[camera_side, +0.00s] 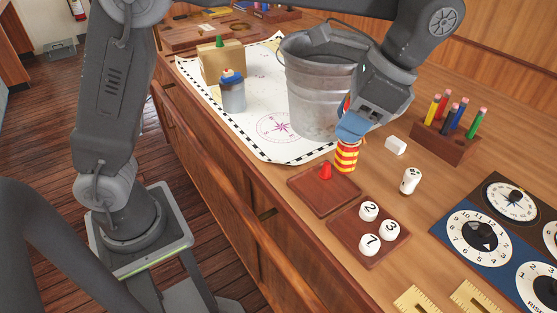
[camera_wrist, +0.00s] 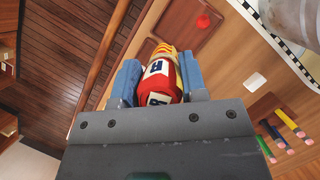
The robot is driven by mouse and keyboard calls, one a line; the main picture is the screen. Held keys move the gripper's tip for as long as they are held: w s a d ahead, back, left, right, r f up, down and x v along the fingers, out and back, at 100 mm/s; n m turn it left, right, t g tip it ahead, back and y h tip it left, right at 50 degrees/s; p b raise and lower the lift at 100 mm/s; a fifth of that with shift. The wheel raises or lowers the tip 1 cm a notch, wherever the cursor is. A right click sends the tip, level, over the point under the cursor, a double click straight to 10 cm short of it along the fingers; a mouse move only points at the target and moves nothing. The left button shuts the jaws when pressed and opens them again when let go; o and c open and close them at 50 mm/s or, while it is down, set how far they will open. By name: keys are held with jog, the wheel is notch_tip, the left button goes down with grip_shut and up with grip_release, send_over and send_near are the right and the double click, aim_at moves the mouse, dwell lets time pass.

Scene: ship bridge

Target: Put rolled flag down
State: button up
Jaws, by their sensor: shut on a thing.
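The rolled flag (camera_side: 347,156) is a short, thick roll with red and yellow stripes. My gripper (camera_side: 353,126) is shut on its upper part, with the blue fingers on either side and the roll roughly upright. In the wrist view the flag (camera_wrist: 161,78) shows red, white and yellow between the two fingers of my gripper (camera_wrist: 157,82). Its lower end is just above or on the desk, by the right corner of a small wooden tray (camera_side: 305,185); I cannot tell whether it touches.
A metal bucket (camera_side: 312,95) stands on the chart (camera_side: 240,125) behind the flag. A red peg (camera_side: 326,172) is on the small tray. A tray with numbered white pieces (camera_side: 345,232), a white piece (camera_side: 410,181), an eraser (camera_side: 396,145) and a pencil block (camera_side: 440,145) are nearby.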

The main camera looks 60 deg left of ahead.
jog(key=s+a+m+t, duration=0.1)
jog(key=s+a+m, duration=0.15)
jog(key=a, duration=1.15)
jog(key=s+a+m, duration=0.1)
jog(key=s+a, duration=0.3)
jog(key=a, duration=1)
jog(key=w+d+f, duration=0.5)
jog(key=d+f, duration=0.5)
jog(key=f, duration=0.1)
jog(key=shift+d+y, duration=0.15)
jog(key=shift+y, duration=0.25)
jog(key=shift+f, duration=0.1)
jog(key=o, duration=1)
jog(key=shift+c, duration=0.2)
